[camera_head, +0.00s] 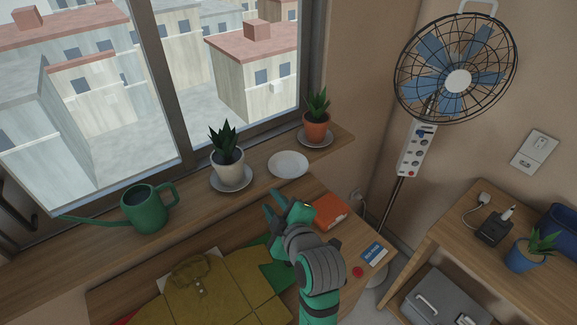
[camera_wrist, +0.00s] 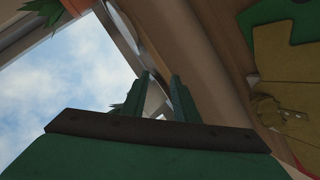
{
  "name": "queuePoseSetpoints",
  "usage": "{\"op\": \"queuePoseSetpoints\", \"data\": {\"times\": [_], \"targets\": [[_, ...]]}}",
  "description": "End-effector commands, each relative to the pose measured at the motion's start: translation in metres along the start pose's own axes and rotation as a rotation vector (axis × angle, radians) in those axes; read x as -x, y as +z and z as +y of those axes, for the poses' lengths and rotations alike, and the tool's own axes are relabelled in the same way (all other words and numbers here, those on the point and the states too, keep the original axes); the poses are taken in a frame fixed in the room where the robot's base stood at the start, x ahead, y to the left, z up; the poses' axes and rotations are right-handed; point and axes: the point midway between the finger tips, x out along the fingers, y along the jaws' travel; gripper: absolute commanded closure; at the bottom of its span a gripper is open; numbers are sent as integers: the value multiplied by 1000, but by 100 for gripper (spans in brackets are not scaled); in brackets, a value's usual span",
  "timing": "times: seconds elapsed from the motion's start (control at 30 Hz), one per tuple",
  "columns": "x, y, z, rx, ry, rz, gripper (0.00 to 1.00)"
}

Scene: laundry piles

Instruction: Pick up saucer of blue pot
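The blue pot (camera_head: 525,256) with a spiky plant stands on the wooden shelf at the right; no saucer shows under it. An empty white saucer (camera_head: 288,164) lies on the windowsill, between a white pot (camera_head: 231,174) on its own saucer (camera_head: 231,183) and an orange pot (camera_head: 317,127) on another saucer (camera_head: 316,140). My gripper (camera_head: 272,201) is just below the empty saucer in the head view, apart from it. In the wrist view its two green fingers (camera_wrist: 161,95) stand apart; a pale shape behind them is too unclear to name. I see nothing held.
A green watering can (camera_head: 147,210) stands on the windowsill at the left. Folded clothes (camera_head: 215,290) and an orange box (camera_head: 331,211) lie on the table below the sill. A fan (camera_head: 457,80) stands in the corner; a grey toolbox (camera_head: 450,298) sits under the right shelf.

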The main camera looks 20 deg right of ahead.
Motion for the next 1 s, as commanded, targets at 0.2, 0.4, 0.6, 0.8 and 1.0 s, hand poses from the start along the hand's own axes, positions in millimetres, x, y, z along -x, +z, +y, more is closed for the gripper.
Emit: {"op": "queuePoseSetpoints", "data": {"times": [0.2,0.4,0.6,0.8,1.0], "targets": [[19,10,47,260,-69,-61,73],[30,18,62,379,-117,-98,73],[13,22,61,398,-132,-103,73],[-14,25,58,396,-130,-103,73],[-26,27,57,397,-128,-103,73]]}}
